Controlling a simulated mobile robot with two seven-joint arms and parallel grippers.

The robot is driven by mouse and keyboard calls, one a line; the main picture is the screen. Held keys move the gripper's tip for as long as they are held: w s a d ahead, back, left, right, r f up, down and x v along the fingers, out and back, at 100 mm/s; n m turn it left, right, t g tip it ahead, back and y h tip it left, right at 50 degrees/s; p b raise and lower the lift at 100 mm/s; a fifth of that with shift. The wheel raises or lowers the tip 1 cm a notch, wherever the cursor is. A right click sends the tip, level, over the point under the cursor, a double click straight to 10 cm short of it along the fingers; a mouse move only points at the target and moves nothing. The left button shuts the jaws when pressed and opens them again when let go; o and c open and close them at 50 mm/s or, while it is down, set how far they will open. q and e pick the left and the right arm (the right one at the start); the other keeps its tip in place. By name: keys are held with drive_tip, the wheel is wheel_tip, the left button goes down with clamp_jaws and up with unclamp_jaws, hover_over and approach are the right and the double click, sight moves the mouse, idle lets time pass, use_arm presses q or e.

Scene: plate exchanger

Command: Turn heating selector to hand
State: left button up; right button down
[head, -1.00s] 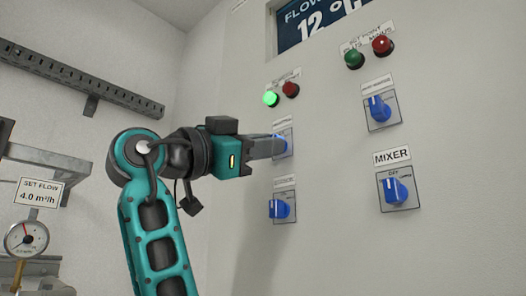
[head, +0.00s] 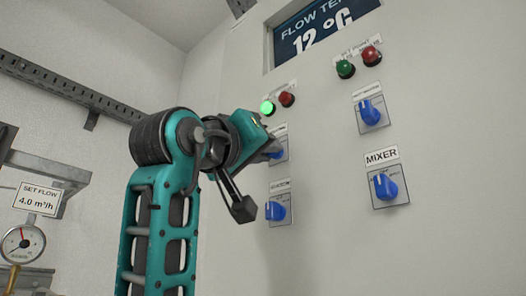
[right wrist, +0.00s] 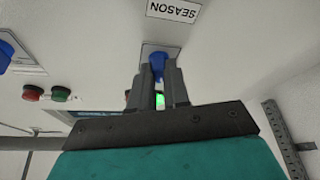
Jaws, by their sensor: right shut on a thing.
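A blue selector knob (head: 278,155) on a small plate is at the left of the pale panel, below a lit green lamp and a red lamp. Its label is too small to read in the head view. My right gripper (head: 268,150) is shut on this knob and covers much of it. In the right wrist view the right gripper (right wrist: 158,70) has a finger on each side of the blue knob (right wrist: 157,60). The knob's exact pointing is hidden by the fingers. My left gripper is not in view.
Below is another blue selector (head: 275,211); a SEASON label (right wrist: 174,10) shows in the wrist view. To the right are an upper blue selector (head: 370,112) and the MIXER selector (head: 385,187). A lit green lamp (head: 267,108) is above. A gauge (head: 23,244) stands at left.

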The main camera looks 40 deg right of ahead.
drive_tip(key=n+t+y, duration=0.1)
drive_tip(key=n, duration=0.2)
drive_tip(key=n+t, duration=0.1)
drive_tip(key=n, duration=0.2)
drive_tip(key=shift+s+r+y, duration=0.1)
drive_tip(key=shift+s+y, duration=0.05)
drive_tip(key=shift+y, duration=0.25)
drive_tip(key=c, duration=1.1)
unclamp_jaws()
drive_tip(key=shift+a, duration=0.1)
drive_tip(key=b+v, duration=0.1)
drive_tip(key=v, duration=1.1)
drive_tip(key=shift+s+a+b, duration=0.3)
